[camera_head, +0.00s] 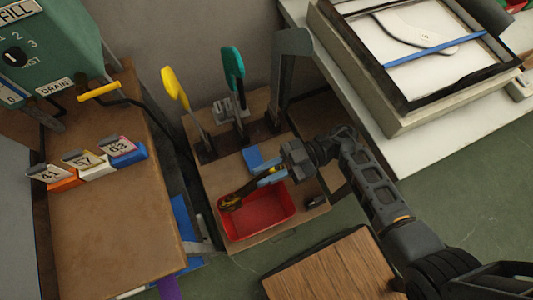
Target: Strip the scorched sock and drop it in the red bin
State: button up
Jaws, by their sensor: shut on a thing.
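My gripper (268,178) reaches in from the right, low over the small brown table, at the top edge of the red bin (284,222). It is shut on a dark, narrow thing (248,188), which looks like the scorched sock. This thing slants down to the left, and its lower end, with yellow marks, lies over the left part of the bin. I cannot tell whether that end touches the bin. The bare red floor of the bin shows to its right.
A brown bench (110,230) with numbered tags is at left, below a green machine (50,45). A framed tray (420,70) is at upper right. A wooden top (335,270) is in front.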

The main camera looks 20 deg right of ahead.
jog(key=o, duration=0.9)
jog(key=shift+r, duration=0.1)
